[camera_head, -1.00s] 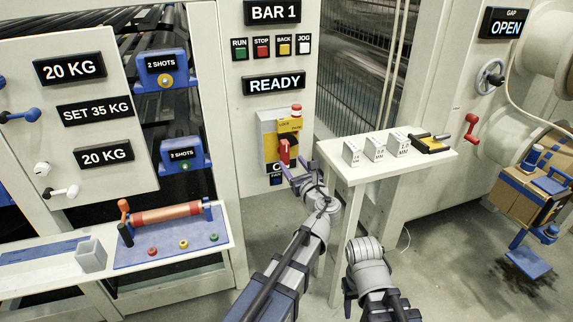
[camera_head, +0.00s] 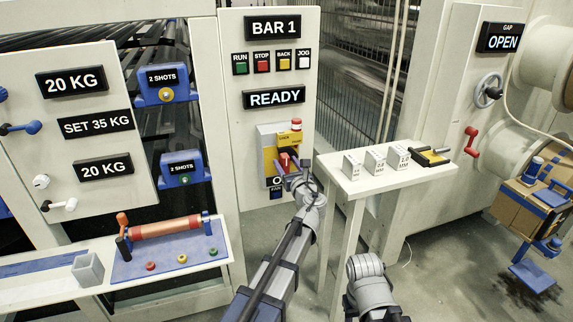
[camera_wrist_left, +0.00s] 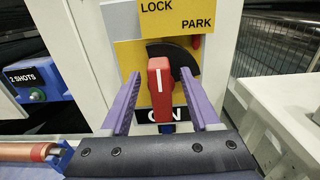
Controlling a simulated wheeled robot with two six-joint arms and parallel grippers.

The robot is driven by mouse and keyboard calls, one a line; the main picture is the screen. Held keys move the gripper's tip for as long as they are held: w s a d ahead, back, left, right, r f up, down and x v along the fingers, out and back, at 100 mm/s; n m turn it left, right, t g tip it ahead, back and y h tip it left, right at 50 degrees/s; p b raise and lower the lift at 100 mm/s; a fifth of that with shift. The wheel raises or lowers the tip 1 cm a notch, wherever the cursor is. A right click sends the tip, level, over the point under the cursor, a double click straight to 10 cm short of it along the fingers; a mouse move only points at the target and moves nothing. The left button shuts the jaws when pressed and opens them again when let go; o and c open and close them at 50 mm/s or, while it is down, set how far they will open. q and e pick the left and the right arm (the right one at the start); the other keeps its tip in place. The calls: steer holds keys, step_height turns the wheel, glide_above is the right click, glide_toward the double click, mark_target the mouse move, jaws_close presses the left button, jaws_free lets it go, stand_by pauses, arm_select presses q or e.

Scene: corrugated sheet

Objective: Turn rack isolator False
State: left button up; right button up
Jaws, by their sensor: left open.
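The rack isolator is a yellow and grey box (camera_head: 268,141) on the cabinet under the READY sign. Its red handle (camera_wrist_left: 160,88) stands upright with a white line on it, in front of a black dial. An ON label shows below it, partly hidden by the handle. LOCK and PARK are printed on the yellow plates above. My left gripper (camera_head: 291,170) is at the isolator. In the left wrist view its two purple fingers (camera_wrist_left: 160,105) are open, one on each side of the red handle, with gaps to it. My right arm is at the bottom; its gripper is not clearly seen.
A white table (camera_head: 375,178) with several small blocks and a yellow-black tool (camera_head: 429,156) stands right of the isolator. A shelf with a copper roller (camera_head: 165,228) is at left. RUN, STOP, BACK and JOG buttons (camera_head: 270,62) are above. Open floor lies between.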

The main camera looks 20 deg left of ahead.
arm_select(q)
steer(key=shift+c, duration=0.2)
jaws_close()
stand_by(0.3)
